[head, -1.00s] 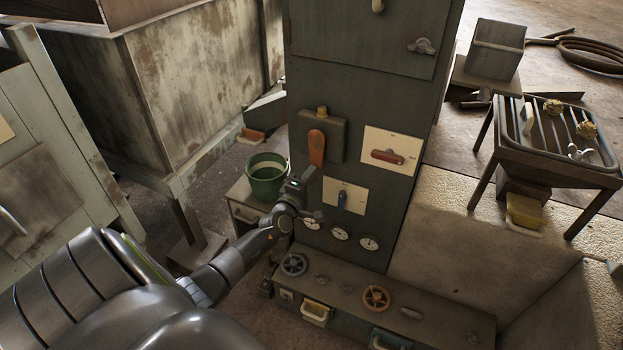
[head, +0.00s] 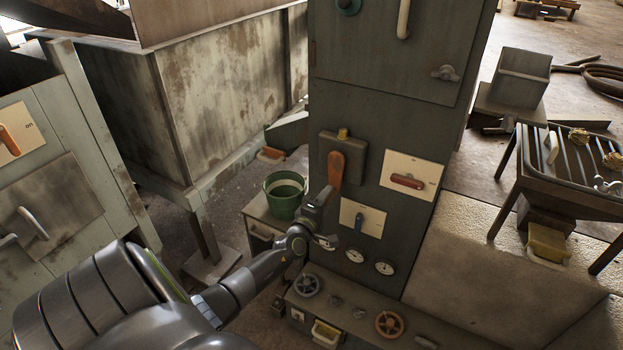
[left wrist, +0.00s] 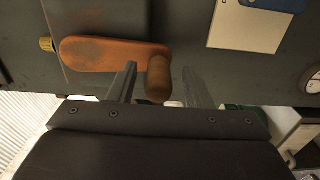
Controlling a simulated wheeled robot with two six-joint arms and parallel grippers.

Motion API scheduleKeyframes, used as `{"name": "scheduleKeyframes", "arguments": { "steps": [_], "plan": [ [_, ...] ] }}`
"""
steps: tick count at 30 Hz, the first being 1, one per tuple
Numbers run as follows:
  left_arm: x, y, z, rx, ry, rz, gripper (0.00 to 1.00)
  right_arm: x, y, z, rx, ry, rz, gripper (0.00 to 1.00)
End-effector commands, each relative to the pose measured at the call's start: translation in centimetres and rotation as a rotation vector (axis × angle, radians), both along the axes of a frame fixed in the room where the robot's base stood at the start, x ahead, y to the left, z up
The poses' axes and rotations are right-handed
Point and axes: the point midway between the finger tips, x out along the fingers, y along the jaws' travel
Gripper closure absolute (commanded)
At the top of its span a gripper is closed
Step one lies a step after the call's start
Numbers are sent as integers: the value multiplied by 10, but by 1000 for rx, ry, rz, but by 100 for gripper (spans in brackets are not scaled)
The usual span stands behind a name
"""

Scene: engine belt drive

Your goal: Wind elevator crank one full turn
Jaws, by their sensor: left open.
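The elevator crank (head: 336,168) is an orange, worn arm on a grey box (head: 352,150) on the front of the tall dark green cabinet. It hangs downward in the head view. In the left wrist view, the crank arm (left wrist: 105,54) lies across the upper left, with its brown knob (left wrist: 158,82) at its right end. My left gripper (head: 326,196) is at the crank's lower end. Its open fingers show in the left wrist view, one on each side of the knob, with a gap on both sides. The knob is hidden in the head view. My right gripper is out of view.
A panel with a red handle (head: 407,181) and one with a blue lever (head: 359,222) sit right of and below the crank. Gauges (head: 384,268) and handwheels (head: 389,324) are lower. A green bucket (head: 284,195) stands left of the cabinet, near my left arm.

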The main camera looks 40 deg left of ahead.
Motion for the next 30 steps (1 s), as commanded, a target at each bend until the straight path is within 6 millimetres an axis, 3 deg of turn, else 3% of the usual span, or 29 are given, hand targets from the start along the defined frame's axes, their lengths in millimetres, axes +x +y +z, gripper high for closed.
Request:
{"name": "scheduleKeyframes", "arguments": {
  "steps": [8, 21, 30],
  "plan": [
    [-51, -12, 1, -2, 4, 0, 55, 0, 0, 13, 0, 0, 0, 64],
    [-138, -33, -1, 1, 2, 1, 55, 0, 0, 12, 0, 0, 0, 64],
    [-162, -38, 0, 1, 1, 1, 55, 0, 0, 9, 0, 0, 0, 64]
  ]
}}
